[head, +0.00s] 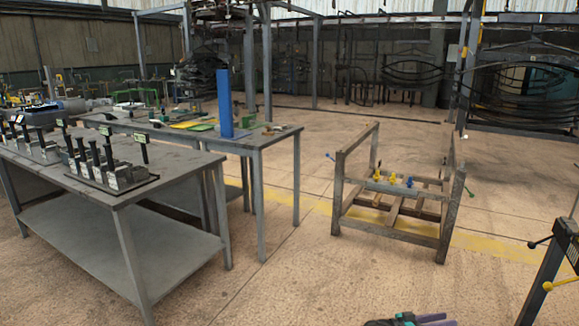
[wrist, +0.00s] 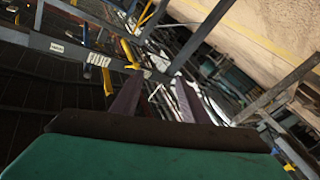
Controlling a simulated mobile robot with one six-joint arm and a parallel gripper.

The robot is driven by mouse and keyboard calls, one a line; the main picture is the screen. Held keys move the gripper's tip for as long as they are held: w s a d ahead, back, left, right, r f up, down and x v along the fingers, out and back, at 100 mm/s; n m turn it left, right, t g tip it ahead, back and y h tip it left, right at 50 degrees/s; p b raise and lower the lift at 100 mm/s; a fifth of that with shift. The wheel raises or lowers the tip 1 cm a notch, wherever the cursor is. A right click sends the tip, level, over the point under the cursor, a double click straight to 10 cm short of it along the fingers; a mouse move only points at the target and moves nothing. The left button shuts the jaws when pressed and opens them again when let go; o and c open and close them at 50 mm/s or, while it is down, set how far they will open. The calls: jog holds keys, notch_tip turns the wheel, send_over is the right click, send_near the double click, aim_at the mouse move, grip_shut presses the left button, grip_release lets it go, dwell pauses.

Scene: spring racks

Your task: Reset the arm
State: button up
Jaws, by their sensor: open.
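My gripper (head: 428,319) shows only at the bottom edge of the head view, right of centre, with purple-grey fingers. The rest of my arm is cut off by the frame. In the wrist view its two fingers (wrist: 158,98) point away from the camera beyond a dark bar and a green surface. The fingers are apart, with nothing seen between them. The wrist view is tilted and shows grey and yellow metal bars ahead. I cannot tell how far away they are.
A metal table (head: 185,180) with black-handled fixtures (head: 105,170) stands at left. Behind it is another table (head: 278,137) with a blue post (head: 225,103). A low metal frame (head: 340,205) stands right of centre. The floor (head: 300,285) between is clear. A post (head: 545,275) with yellow-tipped levers is at lower right.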

jog(key=s+a+f+n+g+y+p, duration=0.1)
jog(key=s+a+f+n+y+p, duration=0.2)
jog(key=s+a, duration=0.55)
jog(key=s+a+f+n+g+y+p, duration=0.1)
jog(key=s+a+f+y+p, duration=0.3)
jog(key=s+a+p, duration=0.4)
jog(key=s+a+f+n+g+y+p, duration=0.2)
jog(key=s+a+f+y, duration=0.1)
jog(key=s+a, duration=0.5)
jog(key=s+a+f+n+g+y+p, duration=0.1)
jog(key=s+a+n+y, duration=0.5)
jog(key=s+a, duration=0.6)
jog(key=shift+s+a+f+n+y, duration=0.15)
jog(key=shift+a+f+n+y, duration=0.25)
jog(key=shift+a+y, duration=1.35)
jog(key=shift+a+h, duration=0.3)
jog(key=shift+h, duration=0.05)
